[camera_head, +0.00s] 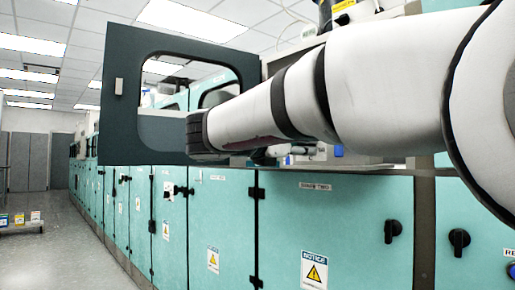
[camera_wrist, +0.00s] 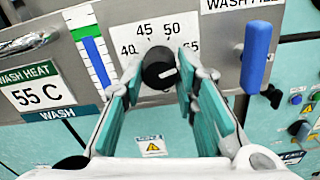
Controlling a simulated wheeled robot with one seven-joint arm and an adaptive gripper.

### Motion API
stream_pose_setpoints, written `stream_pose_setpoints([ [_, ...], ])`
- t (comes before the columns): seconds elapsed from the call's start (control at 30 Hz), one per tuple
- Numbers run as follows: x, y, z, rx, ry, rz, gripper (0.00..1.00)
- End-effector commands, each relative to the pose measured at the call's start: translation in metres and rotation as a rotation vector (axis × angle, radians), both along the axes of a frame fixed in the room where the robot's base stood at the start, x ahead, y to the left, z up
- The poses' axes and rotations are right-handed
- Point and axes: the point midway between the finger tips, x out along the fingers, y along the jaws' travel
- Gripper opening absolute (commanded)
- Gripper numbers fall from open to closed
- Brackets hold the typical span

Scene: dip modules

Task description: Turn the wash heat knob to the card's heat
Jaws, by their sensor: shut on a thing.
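The wash heat knob (camera_wrist: 157,66) is a round black knob with a short white mark, below a white dial plate (camera_wrist: 152,36) reading 40, 45, 50 and 55. The mark sits right of the knob's middle; I cannot tell which number it matches. The card (camera_wrist: 38,90) at left reads "WASH HEAT 55 C". My gripper (camera_wrist: 162,80) is shut on the knob, one finger at each side. In the head view my arm hides the knob, and only part of my gripper (camera_head: 268,154) shows beneath it.
A blue lever handle (camera_wrist: 256,58) stands right of the dial, and a blue-filled level gauge (camera_wrist: 96,55) left of it. An open dark windowed door (camera_head: 120,125) juts out at left. Teal cabinets (camera_head: 330,230) with black knobs run below.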

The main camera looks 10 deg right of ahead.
Motion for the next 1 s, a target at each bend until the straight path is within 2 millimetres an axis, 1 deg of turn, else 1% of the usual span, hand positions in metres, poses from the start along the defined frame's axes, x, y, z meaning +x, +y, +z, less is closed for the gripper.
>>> stream_pose_setpoints([
  [0.27, 0.0, 0.0, -0.001, 0.001, 0.003, -0.002, 0.0],
  [0.3, 0.0, 0.0, -0.001, 0.001, 0.003, -0.002, 0.34],
  [0.37, 0.0, 0.0, -0.001, 0.001, 0.002, -0.002, 0.48],
  [0.67, 0.0, 0.0, 0.0, 0.0, 0.001, -0.001, 0.48],
  [0.77, -0.003, 0.005, 0.0, 0.0, 0.001, 0.001, 0.48],
  [0.87, -0.01, 0.014, 0.0, 0.0, 0.0, 0.002, 0.48],
  [1.0, -0.025, 0.036, 0.0, 0.0, 0.0, 0.003, 0.48],
])
